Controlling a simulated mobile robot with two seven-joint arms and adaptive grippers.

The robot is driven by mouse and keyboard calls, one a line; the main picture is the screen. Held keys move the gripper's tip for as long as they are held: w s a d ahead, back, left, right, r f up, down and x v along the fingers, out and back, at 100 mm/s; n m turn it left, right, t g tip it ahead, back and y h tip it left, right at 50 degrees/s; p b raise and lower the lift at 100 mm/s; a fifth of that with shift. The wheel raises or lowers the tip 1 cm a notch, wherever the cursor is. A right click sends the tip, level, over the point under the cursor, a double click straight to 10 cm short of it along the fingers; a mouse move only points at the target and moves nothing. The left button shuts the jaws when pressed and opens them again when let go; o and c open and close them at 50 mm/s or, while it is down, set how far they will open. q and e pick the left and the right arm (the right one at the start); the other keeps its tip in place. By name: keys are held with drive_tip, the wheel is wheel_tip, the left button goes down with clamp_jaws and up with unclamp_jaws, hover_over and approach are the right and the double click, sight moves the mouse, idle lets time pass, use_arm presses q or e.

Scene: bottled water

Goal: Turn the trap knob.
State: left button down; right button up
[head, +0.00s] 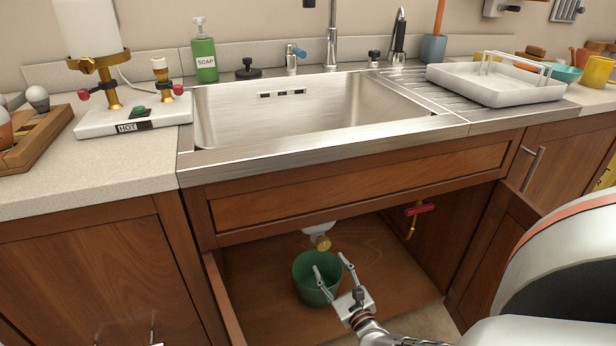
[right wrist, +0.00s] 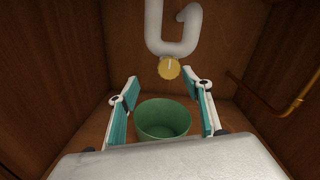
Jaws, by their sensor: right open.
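The trap knob (head: 322,242) is a round yellow-brass disc under the white drain trap, inside the open cabinet below the sink. In the right wrist view the knob (right wrist: 169,68) shows face-on with a pale mark, at the bottom of the white U-shaped trap pipe (right wrist: 172,45). My right gripper (head: 333,272) is open and empty, in front of and below the knob, apart from it. In the right wrist view its two fingers (right wrist: 164,88) are spread wide, with the knob beyond and between their tips. My left gripper is not clearly in view.
A green bucket (head: 306,294) stands on the cabinet floor under the trap, just behind my right fingers; it also shows in the right wrist view (right wrist: 163,138). A red-handled valve (head: 420,209) on a brass pipe is to the right. Cabinet walls close in both sides.

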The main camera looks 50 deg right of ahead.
sight(325, 248)
drive_tip(key=shift+m+h, duration=0.5)
drive_tip(key=shift+m, duration=0.4)
drive_tip(key=w+d, duration=0.1)
drive_tip(key=w, duration=0.1)
drive_tip(key=w+d+f+b, duration=0.1)
drive_tip(key=w+d, duration=0.2)
drive_tip(key=d, duration=0.1)
drive_tip(key=shift+w+f+b, duration=0.25)
drive_tip(key=shift+w+b, duration=0.1)
drive_tip(key=shift+w, duration=0.05)
drive_tip(key=shift+w+d+r, duration=0.1)
drive_tip(key=shift+w+d, duration=0.15)
drive_tip(key=shift+w, duration=0.2)
use_arm(q)
drive_tip(key=shift+s+d+f+n, duration=0.2)
drive_tip(key=shift+d+f+n, duration=0.05)
drive_tip(key=shift+d+n, duration=0.25)
drive_tip(key=shift+s+d+f+n, duration=0.2)
drive_tip(key=shift+d+n, duration=0.2)
drive_tip(key=shift+d, duration=0.1)
use_arm(e)
drive_tip(key=c, duration=1.1)
